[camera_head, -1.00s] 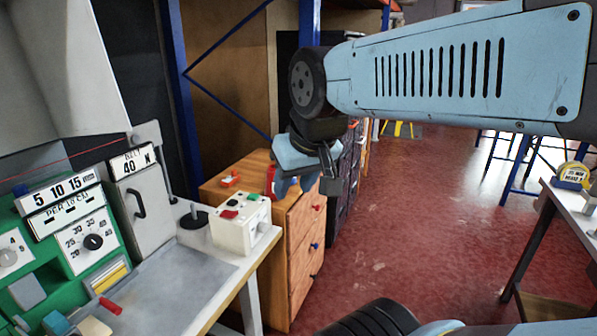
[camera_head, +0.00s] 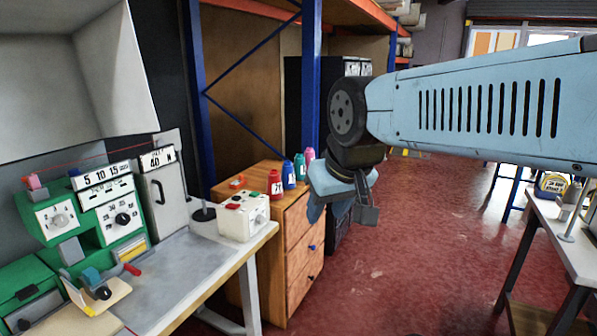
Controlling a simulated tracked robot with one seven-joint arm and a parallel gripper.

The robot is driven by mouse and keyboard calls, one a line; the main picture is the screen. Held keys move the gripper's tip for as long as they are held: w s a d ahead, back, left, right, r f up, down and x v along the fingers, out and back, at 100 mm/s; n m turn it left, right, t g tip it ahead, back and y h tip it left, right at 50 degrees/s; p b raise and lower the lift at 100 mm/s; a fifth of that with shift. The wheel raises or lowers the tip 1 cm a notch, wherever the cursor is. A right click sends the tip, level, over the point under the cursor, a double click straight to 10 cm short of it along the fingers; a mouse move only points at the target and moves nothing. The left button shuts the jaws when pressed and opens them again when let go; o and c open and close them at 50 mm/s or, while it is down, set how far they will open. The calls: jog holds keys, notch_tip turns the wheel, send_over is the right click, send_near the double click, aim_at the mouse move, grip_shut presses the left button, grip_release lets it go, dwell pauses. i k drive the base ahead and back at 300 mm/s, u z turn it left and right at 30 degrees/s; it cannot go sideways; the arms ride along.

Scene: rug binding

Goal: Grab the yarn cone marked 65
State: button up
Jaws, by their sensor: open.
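Several yarn cones stand in a row on the wooden drawer cabinet. The nearest is a red cone (camera_head: 275,184) with a white label that seems to read 21. Behind it are a blue cone (camera_head: 288,176) with an unclear label, a teal cone (camera_head: 299,168) and a pink cone (camera_head: 309,156). I cannot read 65 on any of them. My gripper (camera_head: 342,212) is open and points downward, to the right of the cones in the picture. It appears empty and apart from them, and it may hide part of the cabinet top.
The wooden cabinet (camera_head: 297,250) stands beside the grey workbench (camera_head: 190,270). A white control box (camera_head: 243,217) sits on the bench's right end. Blue rack posts (camera_head: 311,70) rise behind. Another table (camera_head: 562,225) is at right. Red floor (camera_head: 400,260) between is clear.

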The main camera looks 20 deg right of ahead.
aim_at(300, 162)
jog(key=i, duration=0.15)
jog(key=z, duration=2.55)
jog(key=i, duration=1.5)
jog(key=u, duration=2.6)
jog(key=i, duration=0.15)
jog(key=u, duration=0.2)
